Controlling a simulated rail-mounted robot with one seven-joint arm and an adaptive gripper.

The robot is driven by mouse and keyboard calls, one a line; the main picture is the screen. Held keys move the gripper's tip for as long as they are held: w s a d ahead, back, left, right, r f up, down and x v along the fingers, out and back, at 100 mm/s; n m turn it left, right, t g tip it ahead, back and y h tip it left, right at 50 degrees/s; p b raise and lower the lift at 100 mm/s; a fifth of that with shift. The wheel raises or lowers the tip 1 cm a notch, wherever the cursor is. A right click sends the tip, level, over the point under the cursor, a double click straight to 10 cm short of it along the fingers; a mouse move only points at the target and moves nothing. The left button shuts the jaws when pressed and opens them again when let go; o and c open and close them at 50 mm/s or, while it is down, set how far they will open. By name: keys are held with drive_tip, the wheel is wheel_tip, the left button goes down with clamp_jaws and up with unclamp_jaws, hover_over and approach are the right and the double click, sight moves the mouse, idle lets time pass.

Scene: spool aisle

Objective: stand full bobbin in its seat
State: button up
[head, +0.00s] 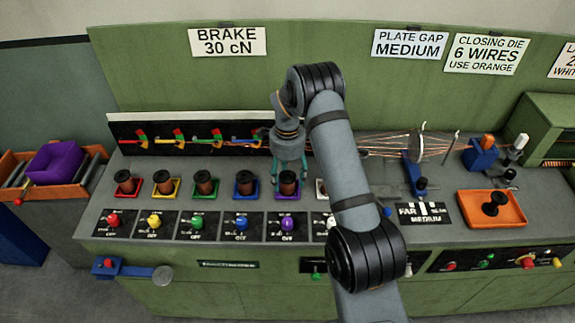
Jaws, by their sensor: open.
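A brown-wound bobbin (288,184) stands upright at the purple seat (287,198) on the grey bench top. My gripper (290,178) is directly above it, pointing down, with its fingers spread to either side of the bobbin. The gripper is open. Whether a finger touches the bobbin is too small to tell. Similar brown bobbins stand upright in the red seat (124,195), the yellow seat (175,194), the green seat (194,196) and the blue seat (235,194). A white seat (320,194) is mostly hidden behind my arm.
An orange tray (468,212) at right holds a black spool (495,203). Coloured knobs (287,224) line the front panel.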

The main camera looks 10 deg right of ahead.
sight(287, 177)
wheel_tip(287, 177, up, 12)
drive_tip(key=b, duration=0.2)
drive_tip(key=shift+b, duration=0.35)
